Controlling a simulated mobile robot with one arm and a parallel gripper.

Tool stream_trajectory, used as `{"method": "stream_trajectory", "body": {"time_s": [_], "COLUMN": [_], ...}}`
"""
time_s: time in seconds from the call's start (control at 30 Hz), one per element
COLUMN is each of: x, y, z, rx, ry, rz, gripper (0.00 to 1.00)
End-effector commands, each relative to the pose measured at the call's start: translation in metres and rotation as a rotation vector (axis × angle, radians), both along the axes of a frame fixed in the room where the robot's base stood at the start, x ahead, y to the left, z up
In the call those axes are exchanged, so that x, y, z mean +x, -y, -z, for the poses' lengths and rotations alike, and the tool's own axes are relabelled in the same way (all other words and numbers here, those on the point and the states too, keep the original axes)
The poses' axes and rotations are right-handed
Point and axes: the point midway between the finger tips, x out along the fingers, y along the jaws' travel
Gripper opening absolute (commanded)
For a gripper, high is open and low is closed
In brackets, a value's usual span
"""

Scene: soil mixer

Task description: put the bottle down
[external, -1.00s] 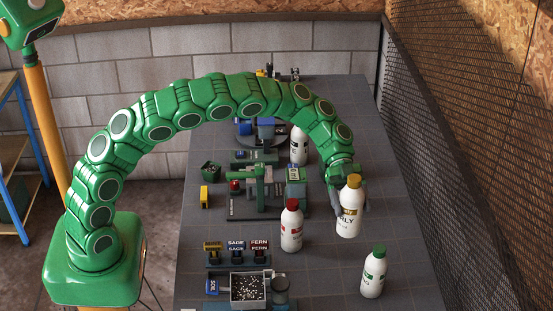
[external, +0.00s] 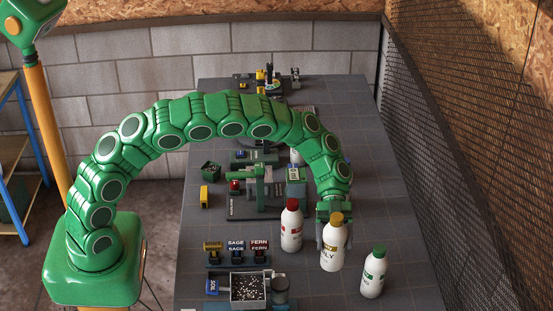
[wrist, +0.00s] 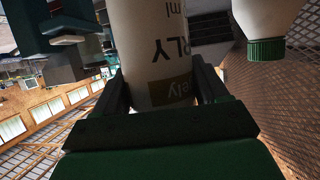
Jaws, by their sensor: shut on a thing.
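The held bottle is white with a yellow cap (external: 333,250). It stands between the red-capped and green-capped bottles in the external view, close to upright. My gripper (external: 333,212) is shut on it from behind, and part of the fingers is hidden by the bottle. In the wrist view the bottle (wrist: 152,50) fills the space between the two dark fingers (wrist: 158,92), its label upside down. Whether its base touches the table is hard to tell.
A red-capped white bottle (external: 291,228) is close on the left. A green-capped bottle (external: 373,273) is at the front right and also in the wrist view (wrist: 265,20). A gravel tray (external: 248,306) and label signs (external: 236,251) lie left. The table's right side (external: 372,190) is clear.

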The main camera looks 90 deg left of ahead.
Motion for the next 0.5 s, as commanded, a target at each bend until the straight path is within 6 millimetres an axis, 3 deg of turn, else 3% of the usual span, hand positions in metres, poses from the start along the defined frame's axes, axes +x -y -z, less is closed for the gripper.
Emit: {"method": "stream_trajectory", "body": {"time_s": [0.3, 0.5], "x": [0.001, 0.001], "y": [-0.001, -0.001], "z": [0.041, 0.051], "rx": [0.0, 0.0], "ry": [0.003, 0.002], "rz": [-0.004, -0.003], "gripper": [0.19, 0.19]}}
